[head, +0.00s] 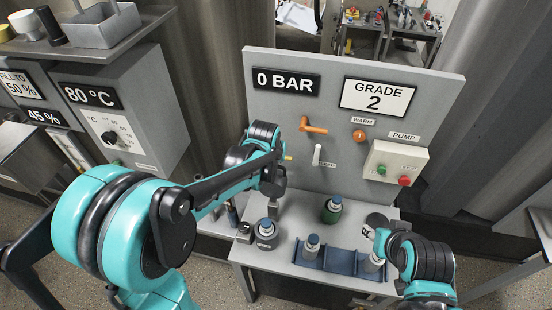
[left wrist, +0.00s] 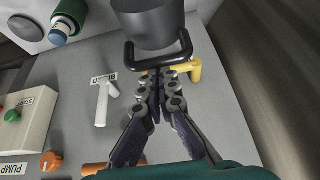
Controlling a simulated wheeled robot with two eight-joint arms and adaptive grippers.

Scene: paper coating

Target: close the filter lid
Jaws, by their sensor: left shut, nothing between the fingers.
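In the left wrist view my left gripper (left wrist: 165,78) is shut, with nothing seen between its fingers. Its fingertips are at the lower edge of a black loop handle (left wrist: 187,45) on a grey cylinder (left wrist: 152,28), which looks like the filter part. I cannot tell whether they touch the handle, or which part is the lid. A yellow lever (left wrist: 186,70) shows just behind the fingertips. In the head view my left wrist hides the left fingers and most of the filter area.
The panel (head: 440,88) carries an orange handle (head: 314,126), a white bleed lever (head: 317,155) and a pump box (head: 396,163). A green jar (head: 332,210), a grey jar (head: 266,234) and a blue rack (head: 338,262) with bottles stand on the bench.

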